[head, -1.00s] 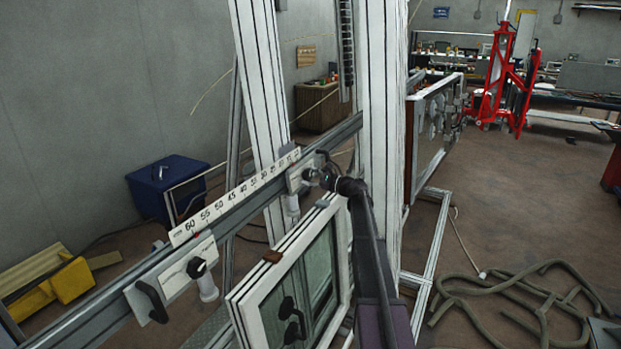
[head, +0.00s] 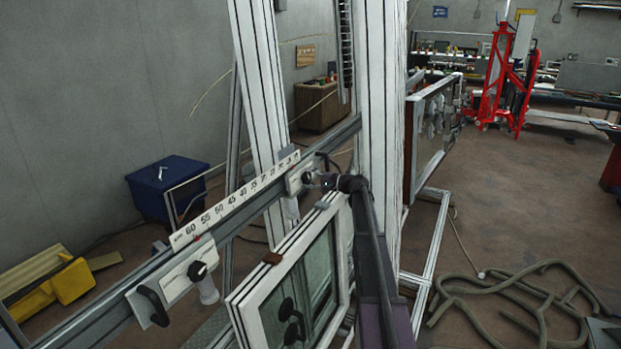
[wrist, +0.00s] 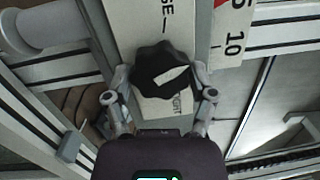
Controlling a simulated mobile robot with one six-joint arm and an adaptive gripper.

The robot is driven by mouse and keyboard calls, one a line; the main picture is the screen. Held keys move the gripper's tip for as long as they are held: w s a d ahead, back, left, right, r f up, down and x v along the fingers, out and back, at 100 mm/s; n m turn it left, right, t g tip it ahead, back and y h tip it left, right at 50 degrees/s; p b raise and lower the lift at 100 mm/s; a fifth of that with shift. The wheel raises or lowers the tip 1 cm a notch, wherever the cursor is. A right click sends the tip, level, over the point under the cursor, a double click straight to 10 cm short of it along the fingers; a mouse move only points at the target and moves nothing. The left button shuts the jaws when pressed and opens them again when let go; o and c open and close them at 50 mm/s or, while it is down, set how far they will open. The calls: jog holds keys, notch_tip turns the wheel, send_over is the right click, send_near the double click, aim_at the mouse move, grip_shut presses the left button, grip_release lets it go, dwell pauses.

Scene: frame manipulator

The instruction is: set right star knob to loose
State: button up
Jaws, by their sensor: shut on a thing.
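The right star knob is black, on a white plate (head: 294,182) on the grey rail. In the wrist view, the knob (wrist: 150,66) sits between the two fingers of my gripper (wrist: 163,84), which is shut on its sides. A white wedge mark on the knob lies slanted, running up to the right in that view. The plate (wrist: 155,20) has partly covered lettering ending in "SE" with a line above the knob, and "GHT" below it. In the head view, my gripper (head: 325,181) is at this knob, and its fingers are hard to make out.
A second black star knob (head: 197,271) is on another plate at the left, near a black handle (head: 152,305). A numbered scale (head: 236,200) runs along the rail. A white window frame (head: 290,272) stands below the rail. A white post (head: 377,100) rises just behind my arm.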

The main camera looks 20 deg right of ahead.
jog(key=n, duration=0.3)
jog(key=n+p, duration=0.1)
jog(key=n, duration=0.2)
jog(key=shift+a+r+g, duration=0.1)
jog(key=shift+r+g, duration=0.1)
jog(key=shift+g, duration=0.2)
jog(key=n+p, duration=0.1)
jog(key=n, duration=0.3)
jog(key=shift+n+h, duration=0.3)
jog(key=shift+h, duration=0.1)
jog(key=o, duration=1.1)
jog(key=shift+c, duration=0.2)
